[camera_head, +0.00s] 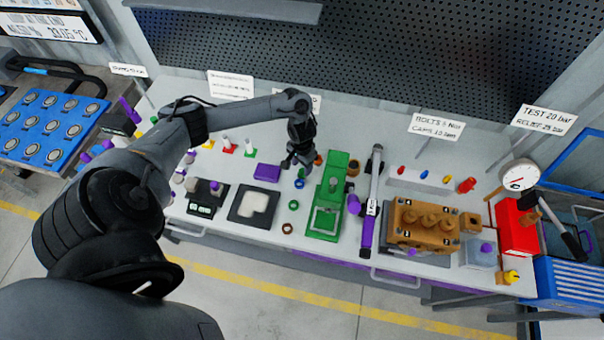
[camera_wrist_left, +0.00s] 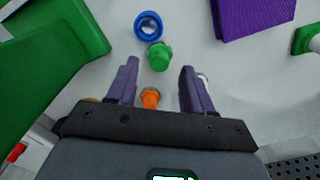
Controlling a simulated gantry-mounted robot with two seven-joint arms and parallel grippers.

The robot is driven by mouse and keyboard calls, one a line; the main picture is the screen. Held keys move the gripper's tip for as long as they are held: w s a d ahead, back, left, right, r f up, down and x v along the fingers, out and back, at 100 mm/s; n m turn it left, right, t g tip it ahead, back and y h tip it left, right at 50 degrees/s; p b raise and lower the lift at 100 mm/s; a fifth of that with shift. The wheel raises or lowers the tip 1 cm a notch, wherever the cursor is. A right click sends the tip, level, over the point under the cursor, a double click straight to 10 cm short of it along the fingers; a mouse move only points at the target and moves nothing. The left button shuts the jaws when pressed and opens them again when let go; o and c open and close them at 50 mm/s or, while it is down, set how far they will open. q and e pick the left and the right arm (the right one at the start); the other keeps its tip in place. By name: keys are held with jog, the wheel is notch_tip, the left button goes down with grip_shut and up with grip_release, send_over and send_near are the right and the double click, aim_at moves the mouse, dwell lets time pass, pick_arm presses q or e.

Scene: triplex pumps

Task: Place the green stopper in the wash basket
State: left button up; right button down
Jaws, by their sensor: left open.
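The green stopper (camera_wrist_left: 159,57) stands on the bench just beyond my left fingertips in the left wrist view, close to a blue ring (camera_wrist_left: 148,26). In the head view the stopper (camera_head: 301,172) is small, just below my left gripper (camera_head: 297,163). My left gripper (camera_wrist_left: 157,85) is open, its purple fingers apart. An orange stopper (camera_wrist_left: 150,98) shows between the fingers, nearer the palm; I cannot tell its height relative to them. I cannot surely tell which item is the wash basket; a green frame (camera_head: 322,232) stands right of the gripper. My right gripper is out of view.
A purple block (camera_head: 267,172) lies left of the gripper. The blue ring (camera_head: 299,184) and a green ring (camera_head: 293,205) lie in front. A long grey and purple tool (camera_head: 371,195) and a brown pump block (camera_head: 425,222) stand farther right. A pegboard closes the back.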

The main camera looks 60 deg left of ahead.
aim_at(302, 170)
pick_arm(q)
jog(key=shift+f, duration=1.6)
grip_shut()
